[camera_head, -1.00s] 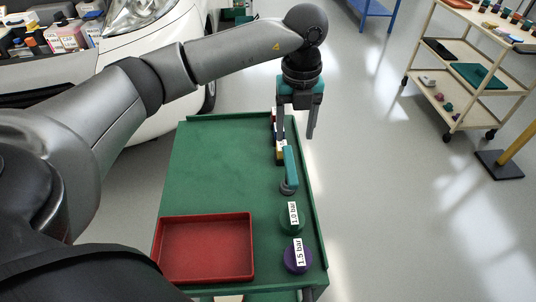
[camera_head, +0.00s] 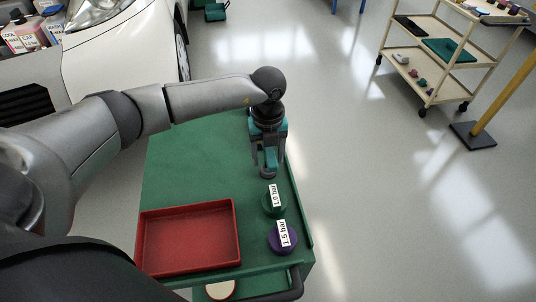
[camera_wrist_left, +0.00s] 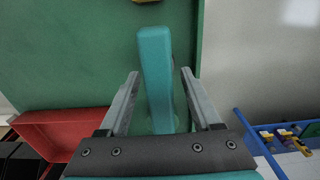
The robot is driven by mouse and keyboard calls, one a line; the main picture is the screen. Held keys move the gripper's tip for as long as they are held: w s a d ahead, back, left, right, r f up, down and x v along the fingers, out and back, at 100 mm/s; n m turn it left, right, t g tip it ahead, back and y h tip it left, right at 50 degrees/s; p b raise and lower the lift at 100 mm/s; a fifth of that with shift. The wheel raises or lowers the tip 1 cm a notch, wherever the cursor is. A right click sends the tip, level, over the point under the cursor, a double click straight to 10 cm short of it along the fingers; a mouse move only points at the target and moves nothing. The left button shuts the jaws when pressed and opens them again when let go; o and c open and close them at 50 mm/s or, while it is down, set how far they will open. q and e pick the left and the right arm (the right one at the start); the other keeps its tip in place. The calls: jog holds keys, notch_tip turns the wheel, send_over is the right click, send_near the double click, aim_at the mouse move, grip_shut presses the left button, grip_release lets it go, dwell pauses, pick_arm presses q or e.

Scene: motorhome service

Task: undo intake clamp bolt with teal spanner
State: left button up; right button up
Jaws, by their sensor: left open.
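The teal spanner (camera_head: 271,157) is at the right side of the green cart top, with its grey round end towards me. In the left wrist view its long teal handle (camera_wrist_left: 156,55) lies between the two grey fingers of my left gripper (camera_wrist_left: 161,74). The fingers stand open on either side of the handle, with a visible gap to each. In the head view my left gripper (camera_head: 268,168) is low over the spanner and partly hides it. My right gripper is not in view. I cannot make out the intake clamp bolt in these frames.
A red tray (camera_head: 188,238) sits at the cart's near left. A green "1.0 bar" piece (camera_head: 272,208) and a purple "1.5 bar" piece (camera_head: 282,241) stand near the spanner. A white vehicle (camera_head: 120,55) is at left. A shelf trolley (camera_head: 440,50) stands at the far right.

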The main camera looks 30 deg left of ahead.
pick_arm(q)
jog(key=shift+f, duration=0.4)
jog(key=shift+c, duration=0.2)
grip_shut()
jog(key=shift+r, duration=0.1)
dwell(0.3)
